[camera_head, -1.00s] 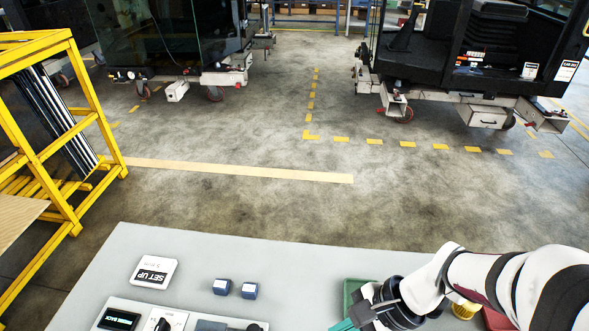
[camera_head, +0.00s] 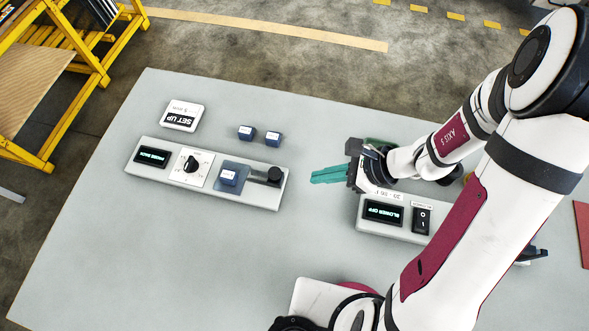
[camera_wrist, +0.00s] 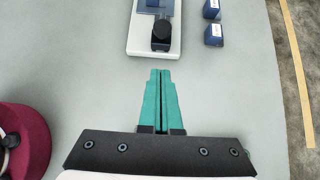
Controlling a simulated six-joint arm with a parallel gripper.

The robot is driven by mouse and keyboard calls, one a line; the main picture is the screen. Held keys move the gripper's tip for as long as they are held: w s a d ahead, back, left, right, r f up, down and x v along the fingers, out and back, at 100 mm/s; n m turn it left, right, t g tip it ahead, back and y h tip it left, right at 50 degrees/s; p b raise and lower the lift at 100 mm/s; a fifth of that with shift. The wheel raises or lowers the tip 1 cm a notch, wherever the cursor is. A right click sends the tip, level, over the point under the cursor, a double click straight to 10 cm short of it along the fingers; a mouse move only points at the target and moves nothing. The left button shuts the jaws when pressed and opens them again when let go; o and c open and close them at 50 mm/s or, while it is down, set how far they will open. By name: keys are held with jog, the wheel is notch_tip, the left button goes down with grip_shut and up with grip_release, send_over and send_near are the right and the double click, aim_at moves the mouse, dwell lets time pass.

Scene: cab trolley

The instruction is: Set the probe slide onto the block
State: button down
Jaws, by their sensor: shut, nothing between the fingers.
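The probe slide, a dark bar with a round black knob (camera_head: 275,174), lies at the right end of a long white panel (camera_head: 232,199). A dark blue block (camera_head: 228,178) with a pale label sits on the blue-grey plate left of the bar. Whether the bar touches the block is too small to tell. My gripper (camera_head: 313,177), with teal fingers, is shut and empty, just right of the panel and pointing at the knob. In the wrist view the shut fingertips (camera_wrist: 160,72) are short of the knob (camera_wrist: 161,33); the block is mostly cut off at the top.
The panel also carries a display (camera_head: 152,157) and a dial (camera_head: 192,165). Two loose blue blocks (camera_head: 247,132) and a "SET UP" card (camera_head: 182,117) lie behind it. A blower box (camera_head: 394,215) with a switch stands below my wrist. The table (camera_head: 130,240) is clear in front of the panel.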

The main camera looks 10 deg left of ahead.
aim_at(281, 174)
jog(key=a, duration=0.1)
jog(key=a+f, duration=0.1)
jog(key=a, duration=0.1)
jog(key=a+f, duration=0.1)
jog(key=a, duration=0.1)
jog(key=shift+a, duration=0.5)
jog(key=shift+a, duration=2.6)
jog(key=d, duration=0.4)
jog(key=shift+w, duration=0.1)
jog(key=v, duration=1)
jog(key=shift+d, duration=0.2)
